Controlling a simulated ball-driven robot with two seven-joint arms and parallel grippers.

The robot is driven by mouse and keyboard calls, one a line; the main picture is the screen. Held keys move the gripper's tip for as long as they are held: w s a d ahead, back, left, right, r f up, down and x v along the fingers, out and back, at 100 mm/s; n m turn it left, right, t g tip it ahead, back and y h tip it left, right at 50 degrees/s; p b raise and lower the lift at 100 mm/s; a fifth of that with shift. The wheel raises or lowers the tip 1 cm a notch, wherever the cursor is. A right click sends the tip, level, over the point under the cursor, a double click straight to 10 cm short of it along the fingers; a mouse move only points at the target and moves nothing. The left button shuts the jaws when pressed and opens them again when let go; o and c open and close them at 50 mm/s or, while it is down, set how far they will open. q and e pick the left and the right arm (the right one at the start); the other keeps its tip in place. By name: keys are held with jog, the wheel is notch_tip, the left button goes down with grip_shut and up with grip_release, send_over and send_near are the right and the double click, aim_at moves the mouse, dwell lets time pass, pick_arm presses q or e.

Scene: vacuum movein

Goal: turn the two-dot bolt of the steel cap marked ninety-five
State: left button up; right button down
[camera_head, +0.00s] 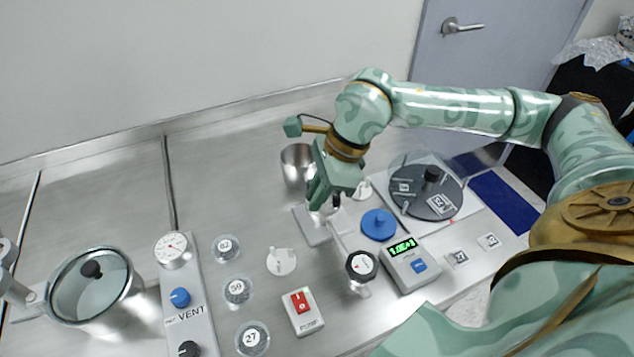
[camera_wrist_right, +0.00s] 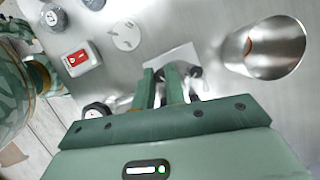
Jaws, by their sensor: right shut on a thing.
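My right gripper (camera_head: 325,203) reaches down over the middle of the bench, its fingers shut on a small dark-topped part (camera_head: 335,203) above a flat steel plate (camera_head: 312,228). The gripper also shows in the wrist view (camera_wrist_right: 165,85), with the dark part (camera_wrist_right: 192,72) at its fingertips. The fingers hide most of that part, so I cannot tell its exact shape or whether it bears dots. Steel caps marked 62 (camera_head: 226,246), 59 (camera_head: 237,290) and 27 (camera_head: 252,337) stand left of centre. I cannot read a ninety-five on any cap. My left gripper is out of view.
A steel cup (camera_head: 297,163) stands just behind my right gripper. A red switch (camera_head: 302,311) and a glass-lidded chamber (camera_head: 93,290) are to the left.

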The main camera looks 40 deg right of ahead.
jog(key=c, duration=1.4)
grip_release()
jog(key=shift+c, duration=0.2)
jog(key=p+v, duration=0.3)
jog(key=v, duration=1.3)
jog(key=shift+r+p, duration=0.2)
jog(key=shift+p, duration=0.1)
